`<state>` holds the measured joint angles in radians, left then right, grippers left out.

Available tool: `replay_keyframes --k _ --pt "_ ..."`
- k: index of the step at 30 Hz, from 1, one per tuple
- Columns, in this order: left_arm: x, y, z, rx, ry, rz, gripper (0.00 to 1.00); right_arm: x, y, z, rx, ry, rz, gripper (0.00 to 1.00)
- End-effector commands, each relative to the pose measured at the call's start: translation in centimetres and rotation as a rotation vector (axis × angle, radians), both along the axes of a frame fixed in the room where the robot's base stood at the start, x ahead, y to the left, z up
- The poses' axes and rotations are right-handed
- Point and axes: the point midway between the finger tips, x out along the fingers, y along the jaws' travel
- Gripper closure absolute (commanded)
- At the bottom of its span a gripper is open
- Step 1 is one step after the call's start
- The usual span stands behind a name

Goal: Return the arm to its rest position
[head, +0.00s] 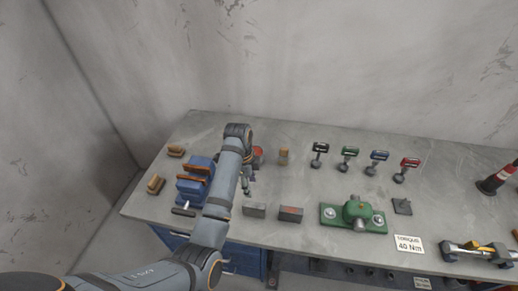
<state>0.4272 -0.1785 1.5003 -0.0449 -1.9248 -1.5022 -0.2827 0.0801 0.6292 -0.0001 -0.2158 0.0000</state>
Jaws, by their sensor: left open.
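My left arm comes in from the lower left and reaches up over the workbench (310,190). Its wrist bends down near the blue vise. My left gripper (246,186) is low over the bench, just right of the forearm and mostly hidden by it. It is open, and I see nothing held in it. My right gripper is not in the head view.
A blue vise (192,182) stands close left of my arm. Two small blocks (254,210) (290,214) and a green fixture (352,214) lie to the right. Several coloured-handled tools (349,153) stand behind. A wall closes the back.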

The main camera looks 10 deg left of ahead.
Motion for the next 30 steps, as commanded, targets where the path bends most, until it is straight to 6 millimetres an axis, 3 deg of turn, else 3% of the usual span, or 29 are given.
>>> replay_keyframes --k 4,7,10,14,21,30 --pt "-0.2 0.1 -0.2 0.001 0.000 0.011 0.50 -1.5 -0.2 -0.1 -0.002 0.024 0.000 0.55" --pt "-1.7 1.6 -1.6 0.013 -0.005 0.132 0.50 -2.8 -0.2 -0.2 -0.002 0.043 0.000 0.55" --pt "-5.2 4.6 -3.9 0.038 -0.030 0.404 0.50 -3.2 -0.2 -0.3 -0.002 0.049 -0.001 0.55" --pt "-10.1 7.8 -5.0 0.051 -0.089 0.756 0.50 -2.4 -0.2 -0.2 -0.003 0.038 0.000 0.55" --pt "-16.1 10.4 -4.1 0.020 -0.167 1.139 0.50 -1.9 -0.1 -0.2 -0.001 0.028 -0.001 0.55" --pt "-21.4 11.2 -1.2 -0.067 -0.227 1.453 0.50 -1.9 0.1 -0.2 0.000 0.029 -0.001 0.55"
